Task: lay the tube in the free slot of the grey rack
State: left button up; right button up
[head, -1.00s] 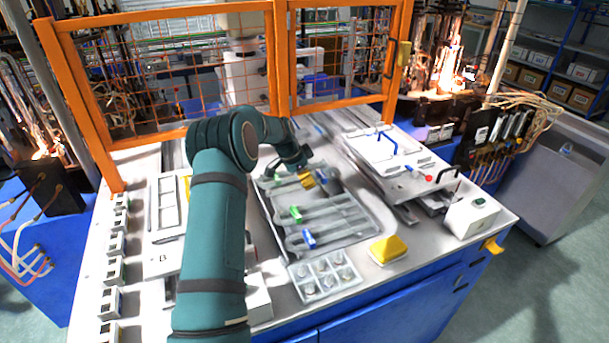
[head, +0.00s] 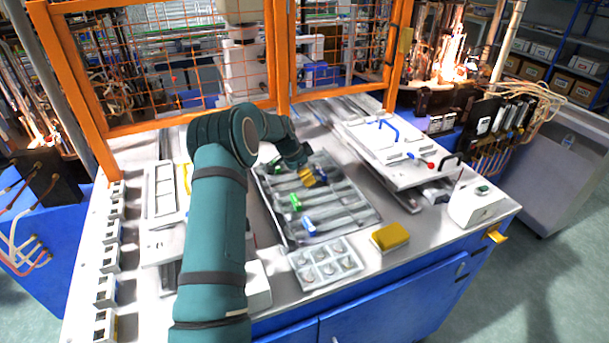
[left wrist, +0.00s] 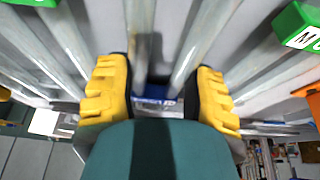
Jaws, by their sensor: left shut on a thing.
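The grey rack (head: 350,232) lies in the middle of the bench, with several long slots. Clear tubes lie in it, one with a green tag (head: 295,201) and one with a blue tag (head: 308,225). My left gripper (head: 310,177), with yellow fingers, is over the back part of the rack. In the left wrist view it (left wrist: 163,92) is shut on a clear tube with a blue tag (left wrist: 152,101). The tube's far end and any contact with the rack are hard to make out. My right gripper is not in view.
A white plate with a blue handle (head: 392,150) is at the right. An orange mesh fence (head: 195,108) closes the back.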

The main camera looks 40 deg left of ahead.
pick_arm(q)
jog(key=shift+s+f+b, duration=0.1)
jog(key=shift+f+b, duration=0.2)
jog(key=shift+b, duration=0.1)
dwell(0.8)
jog(key=o, duration=1.2)
jog(key=shift+c, duration=0.2)
jog(key=shift+r, duration=0.15)
jog(key=v, duration=1.1)
jog(key=shift+r, duration=0.35)
jog(key=shift+s+f, duration=0.1)
jog(key=shift+s, duration=0.05)
